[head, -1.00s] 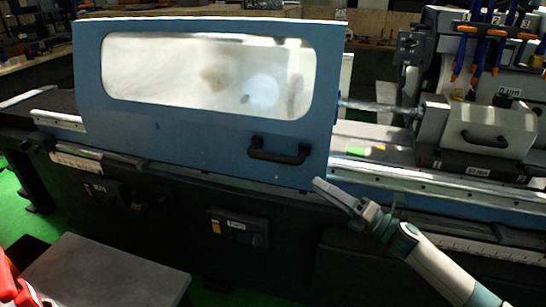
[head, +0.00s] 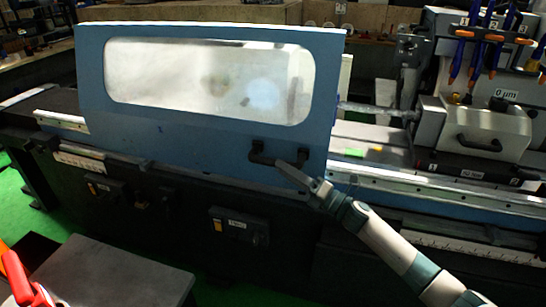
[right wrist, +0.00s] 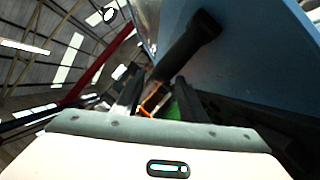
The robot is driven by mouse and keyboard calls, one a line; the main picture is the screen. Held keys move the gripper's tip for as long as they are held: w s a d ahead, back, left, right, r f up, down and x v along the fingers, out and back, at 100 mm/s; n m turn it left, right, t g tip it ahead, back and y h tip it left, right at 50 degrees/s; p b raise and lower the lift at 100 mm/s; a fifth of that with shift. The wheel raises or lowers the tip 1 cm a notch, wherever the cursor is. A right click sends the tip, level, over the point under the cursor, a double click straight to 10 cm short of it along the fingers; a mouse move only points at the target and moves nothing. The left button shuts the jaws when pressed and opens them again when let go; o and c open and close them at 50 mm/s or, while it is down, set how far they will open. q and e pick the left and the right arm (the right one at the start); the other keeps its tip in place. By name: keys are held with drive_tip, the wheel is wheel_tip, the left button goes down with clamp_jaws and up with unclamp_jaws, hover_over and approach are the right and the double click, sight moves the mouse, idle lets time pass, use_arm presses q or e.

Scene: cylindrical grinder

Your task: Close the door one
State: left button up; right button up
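The blue door (head: 210,140) with a long clear window covers the left and middle part of the grinder. Its black bar handle (head: 278,157) sits low on the door's right side. My right gripper (head: 292,174) is at the handle's right end, its fingertips at or very near it. In the right wrist view the two dark fingers (right wrist: 158,92) are apart, and the handle (right wrist: 185,48) runs from the upper right down toward the gap between them. I cannot tell whether they touch it. My left gripper is not in view.
The grinder's right side is exposed, with a grey headstock (head: 485,135) and a metal rail (head: 430,183). A grey flat-topped block (head: 115,275) stands at the lower left, near a red object (head: 15,275). Blue and orange hoses (head: 475,55) hang at the upper right.

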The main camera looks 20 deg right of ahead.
sight(273, 162)
drive_tip(key=shift+p+x, duration=0.75)
drive_tip(key=shift+x, duration=1.85)
clamp_jaws()
